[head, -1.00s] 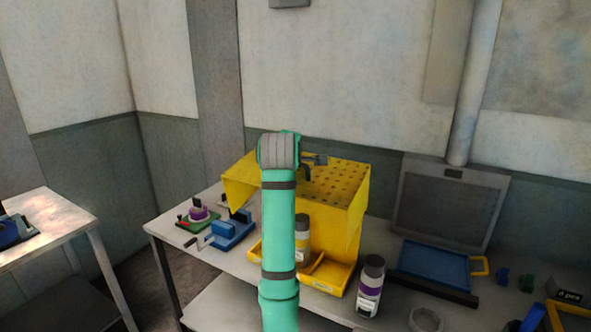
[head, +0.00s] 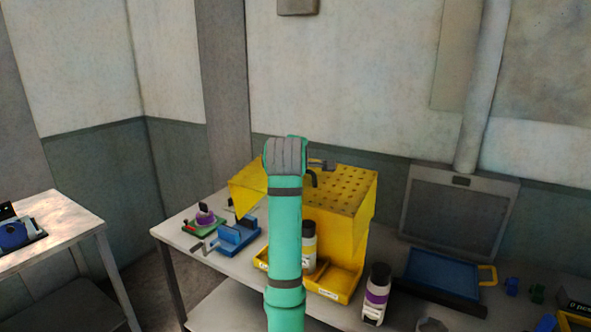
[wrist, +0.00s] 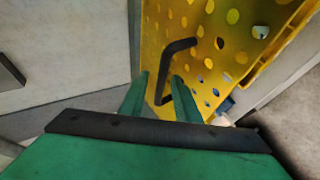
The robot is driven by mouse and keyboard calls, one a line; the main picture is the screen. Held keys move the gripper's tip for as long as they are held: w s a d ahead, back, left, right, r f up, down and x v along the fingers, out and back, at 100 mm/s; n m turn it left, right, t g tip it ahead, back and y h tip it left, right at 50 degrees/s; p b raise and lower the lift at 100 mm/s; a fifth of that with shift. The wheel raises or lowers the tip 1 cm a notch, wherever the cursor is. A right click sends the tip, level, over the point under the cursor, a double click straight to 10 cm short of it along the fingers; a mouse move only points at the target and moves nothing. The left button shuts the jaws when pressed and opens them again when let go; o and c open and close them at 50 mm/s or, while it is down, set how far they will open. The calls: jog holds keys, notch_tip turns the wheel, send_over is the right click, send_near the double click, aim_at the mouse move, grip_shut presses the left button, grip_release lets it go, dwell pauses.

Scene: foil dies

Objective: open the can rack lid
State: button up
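The yellow can rack (head: 360,222) stands on the workbench, with its perforated lid (head: 352,184) lying over the top and looking closed. The lid also fills the upper middle of the wrist view (wrist: 220,50). A black bent handle (wrist: 178,47) sticks out from the lid; in the head view it shows small (head: 313,179) beside my gripper. My gripper (wrist: 160,78) has its two green fingers apart, with the handle's lower part seen between them. Contact cannot be made out. In the head view my arm hides most of the gripper and part of the rack.
A can (head: 309,245) stands in the rack's lower tray (head: 335,293). A purple-banded can (head: 376,293) stands on the bench to the right. A blue device with a crank (head: 238,235) is left of the rack. A blue tray (head: 442,270) lies further right.

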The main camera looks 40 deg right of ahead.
jog(key=v, duration=0.9)
jog(key=shift+s, duration=0.25)
